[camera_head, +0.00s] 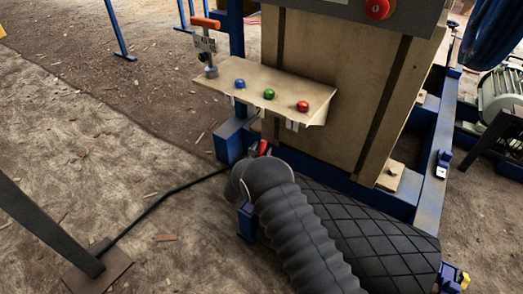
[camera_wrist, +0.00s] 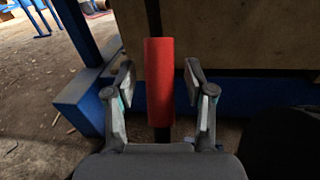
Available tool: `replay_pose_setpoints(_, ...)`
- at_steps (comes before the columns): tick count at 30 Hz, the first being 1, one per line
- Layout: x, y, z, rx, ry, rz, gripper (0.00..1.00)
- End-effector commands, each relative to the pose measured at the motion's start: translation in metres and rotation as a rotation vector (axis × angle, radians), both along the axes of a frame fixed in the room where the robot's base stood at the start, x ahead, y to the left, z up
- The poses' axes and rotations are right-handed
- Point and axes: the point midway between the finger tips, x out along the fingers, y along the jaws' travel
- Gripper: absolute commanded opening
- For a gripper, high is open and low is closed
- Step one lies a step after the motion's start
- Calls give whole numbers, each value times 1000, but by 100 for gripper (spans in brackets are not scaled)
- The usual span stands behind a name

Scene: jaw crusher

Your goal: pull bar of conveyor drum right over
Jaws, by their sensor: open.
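The bar has a red grip (camera_wrist: 160,85) that stands upright in the middle of the wrist view. In the head view only a small red part of it (camera_head: 262,147) shows beyond my wrist. My gripper (camera_wrist: 160,78) is open, with one finger on each side of the red grip. Gaps show between the grip and both fingers, so it is not clamped. The conveyor drum (camera_head: 365,235), dark with a diamond pattern, lies to the right of my arm in the head view. My wrist hides most of my gripper there.
A beige shelf (camera_head: 285,88) with blue, green and red buttons juts out above the bar. An orange-handled lever (camera_head: 204,24) stands at its left end. Blue frame beams (camera_head: 430,195) border the beige panel (camera_head: 335,120). Open dirt ground lies to the left.

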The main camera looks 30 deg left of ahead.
Motion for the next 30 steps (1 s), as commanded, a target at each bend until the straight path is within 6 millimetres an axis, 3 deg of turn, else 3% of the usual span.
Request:
replay_pose_setpoints(8, 1, 0, 0, 0, 0, 0, 54)
replay_pose_setpoints(12, 1, 0, 0, 0, 0, 0, 19)
replay_pose_setpoints(15, 1, 0, 0, 0, 0, 0, 0)
replay_pose_setpoints(30, -4, -8, 1, -6, -75, -15, 0)
